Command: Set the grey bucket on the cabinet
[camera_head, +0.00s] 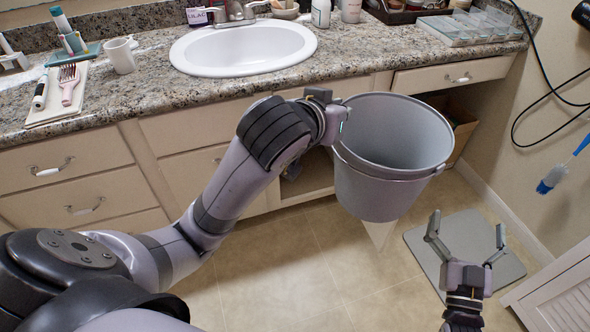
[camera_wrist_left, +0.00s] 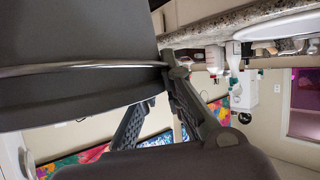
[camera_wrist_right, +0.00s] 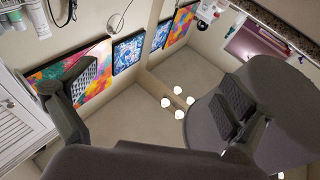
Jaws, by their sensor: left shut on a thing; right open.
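The grey bucket (camera_head: 385,185) hangs upright in the air in front of the cabinet (camera_head: 180,125), over the tiled floor. My left gripper (camera_head: 338,120) is shut on the left side of its rim. In the left wrist view the bucket (camera_wrist_left: 70,45) fills the upper left, close to the fingers. The cabinet is a cream vanity with drawers and a speckled granite top (camera_head: 345,60). My right gripper (camera_head: 467,225) is open and empty, low to the right of the bucket and apart from it. The right wrist view shows its fingers spread with nothing between them.
A white sink (camera_head: 243,50) is set in the counter. A mug (camera_head: 120,55), a towel with brushes (camera_head: 58,95) and a clear organizer (camera_head: 472,28) stand on it. The counter between sink and organizer has free room. A grey mat (camera_head: 465,250) lies on the floor.

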